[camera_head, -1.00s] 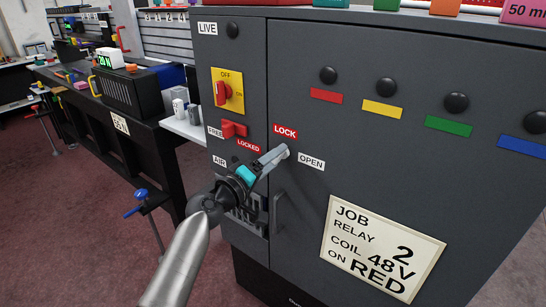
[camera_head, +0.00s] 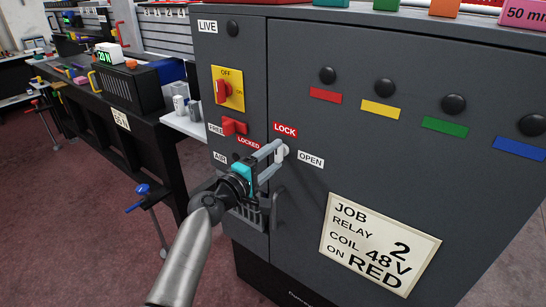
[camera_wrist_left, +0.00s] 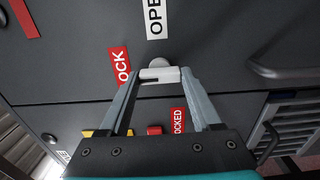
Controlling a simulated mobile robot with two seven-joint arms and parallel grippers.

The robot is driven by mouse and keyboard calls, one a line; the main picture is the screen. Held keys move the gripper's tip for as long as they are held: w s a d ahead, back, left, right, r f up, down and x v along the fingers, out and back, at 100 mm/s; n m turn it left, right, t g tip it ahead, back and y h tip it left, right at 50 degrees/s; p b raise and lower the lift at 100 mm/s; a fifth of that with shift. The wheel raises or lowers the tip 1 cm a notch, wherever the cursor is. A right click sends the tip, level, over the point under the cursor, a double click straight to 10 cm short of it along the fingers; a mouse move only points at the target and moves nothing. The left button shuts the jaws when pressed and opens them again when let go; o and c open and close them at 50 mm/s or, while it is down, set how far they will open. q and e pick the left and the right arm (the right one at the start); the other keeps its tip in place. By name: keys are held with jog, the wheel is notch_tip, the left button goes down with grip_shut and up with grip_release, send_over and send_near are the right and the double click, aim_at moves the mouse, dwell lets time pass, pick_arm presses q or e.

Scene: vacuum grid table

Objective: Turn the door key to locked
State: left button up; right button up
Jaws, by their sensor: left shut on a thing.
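The door key (camera_head: 281,154) is a small pale grey piece on the dark cabinet door, beside the door's left edge. The red LOCK label (camera_head: 285,130) is above it and the white OPEN label (camera_head: 311,159) is to its right. My left gripper (camera_head: 275,158) reaches it from the lower left, one finger above the other. In the left wrist view the key (camera_wrist_left: 160,74) lies crosswise between the fingertips, which are shut on its two ends. The key's shaft and lock are mostly hidden behind its head. My right gripper is not in view.
On the cabinet's left panel are a red switch on a yellow plate (camera_head: 227,89), a red handle (camera_head: 235,127) and a red LOCKED label (camera_head: 248,142). A dark handle (camera_head: 273,208) stands out just below my gripper. A job card (camera_head: 380,245) is lower right.

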pick_arm(q)
jog(key=o, duration=1.4)
